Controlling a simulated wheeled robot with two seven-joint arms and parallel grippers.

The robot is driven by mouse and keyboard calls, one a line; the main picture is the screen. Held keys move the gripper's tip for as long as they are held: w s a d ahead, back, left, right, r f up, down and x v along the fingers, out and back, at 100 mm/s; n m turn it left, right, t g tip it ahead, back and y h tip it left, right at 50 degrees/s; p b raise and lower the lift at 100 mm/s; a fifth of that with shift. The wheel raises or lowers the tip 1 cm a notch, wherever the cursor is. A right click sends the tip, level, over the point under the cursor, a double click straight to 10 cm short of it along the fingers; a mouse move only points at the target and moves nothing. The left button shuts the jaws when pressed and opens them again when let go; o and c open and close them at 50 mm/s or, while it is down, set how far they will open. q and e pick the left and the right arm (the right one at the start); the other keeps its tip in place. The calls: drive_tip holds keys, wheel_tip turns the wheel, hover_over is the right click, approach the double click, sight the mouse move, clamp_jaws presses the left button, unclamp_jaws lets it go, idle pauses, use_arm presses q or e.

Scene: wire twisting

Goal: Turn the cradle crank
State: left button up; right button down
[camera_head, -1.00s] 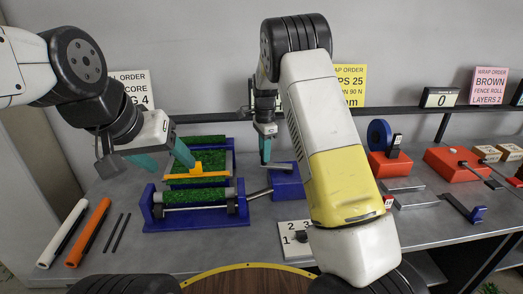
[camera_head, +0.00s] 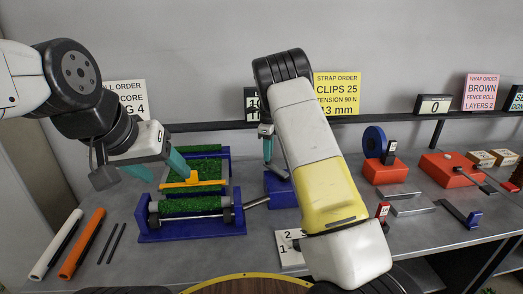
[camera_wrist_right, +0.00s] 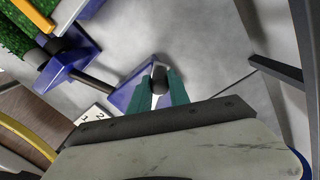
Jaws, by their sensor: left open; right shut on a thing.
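The blue cradle (camera_head: 190,233) holds a roll of green mesh (camera_head: 190,204). Its grey crank rod (camera_head: 257,202) sticks out on the right towards a blue block (camera_head: 280,190). My right gripper (camera_head: 268,150) points down just above this block, its tips partly hidden in the head view. In the right wrist view, my right gripper (camera_wrist_right: 159,88) is shut on a small dark knob (camera_wrist_right: 159,76), with blue surface behind it; I cannot tell how the knob joins the crank. My left gripper (camera_head: 166,174) is open above the cradle's left side, by a yellow bar (camera_head: 184,183) lying across green mesh.
A white tube (camera_head: 56,245), an orange tube (camera_head: 82,244) and thin dark rods lie left of the cradle. A numbered card (camera_head: 291,250) lies in front of the block. Red blocks (camera_head: 385,170) and tools stand to the right, beyond my right forearm.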

drive_tip(key=shift+w+d+r, duration=0.1)
drive_tip(key=shift+w+d, duration=0.15)
drive_tip(key=shift+d, duration=0.15)
drive_tip(key=c, duration=1.2)
unclamp_jaws()
drive_tip(key=shift+c, duration=0.2)
wheel_tip(320, 180, up, 7)
drive_tip(key=shift+f, duration=0.1)
drive_tip(key=shift+r, duration=0.45)
